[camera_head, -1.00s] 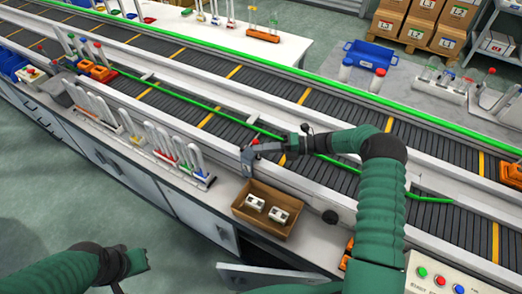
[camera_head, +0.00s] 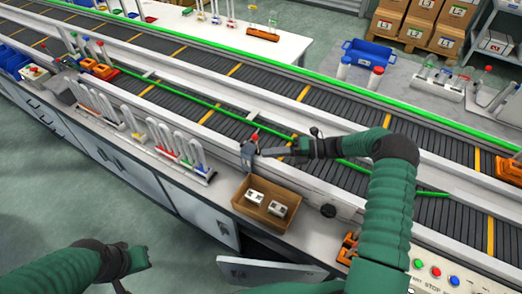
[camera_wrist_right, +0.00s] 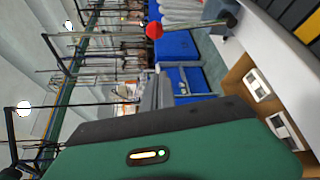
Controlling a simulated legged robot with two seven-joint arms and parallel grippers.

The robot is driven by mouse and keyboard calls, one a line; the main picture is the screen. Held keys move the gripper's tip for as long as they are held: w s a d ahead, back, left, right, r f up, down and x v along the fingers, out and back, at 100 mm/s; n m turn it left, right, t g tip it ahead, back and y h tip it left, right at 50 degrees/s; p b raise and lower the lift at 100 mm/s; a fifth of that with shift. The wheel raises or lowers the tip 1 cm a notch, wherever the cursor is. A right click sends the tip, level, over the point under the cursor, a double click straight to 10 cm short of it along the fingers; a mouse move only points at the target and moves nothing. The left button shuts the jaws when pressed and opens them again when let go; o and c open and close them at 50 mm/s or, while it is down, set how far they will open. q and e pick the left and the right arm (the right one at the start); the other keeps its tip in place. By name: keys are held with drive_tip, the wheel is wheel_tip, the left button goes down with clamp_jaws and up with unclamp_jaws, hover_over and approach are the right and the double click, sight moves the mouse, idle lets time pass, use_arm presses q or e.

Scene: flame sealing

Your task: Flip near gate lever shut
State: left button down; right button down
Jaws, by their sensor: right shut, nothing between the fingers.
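The near gate lever has a red knob (camera_head: 255,137) and a grey base block (camera_head: 247,156) on the conveyor's near rail, above the cardboard box. In the head view the knob stands above the block. In the right wrist view the red knob (camera_wrist_right: 154,30) sits at the end of a thin metal rod, which runs right to the block. My right gripper (camera_head: 264,153) is shut and empty, right beside the lever, just below the knob; I cannot tell whether it touches. My left gripper (camera_head: 122,286) hangs low at the left, over the floor, its jaws unclear.
The cardboard box (camera_head: 242,199) with white parts stands on the near counter below the lever. A rack of tubes (camera_head: 190,165) is left of it. The dark conveyor (camera_head: 225,120) with a green rail runs behind. Control buttons (camera_head: 436,271) are at the lower right.

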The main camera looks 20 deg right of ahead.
drive_tip(key=v, duration=0.3)
drive_tip(key=b+v, duration=0.1)
drive_tip(key=v, duration=0.1)
drive_tip(key=shift+w+d+f, duration=0.15)
drive_tip(key=shift+d+f, duration=0.2)
drive_tip(key=shift+d, duration=0.05)
drive_tip(key=shift+a, duration=0.1)
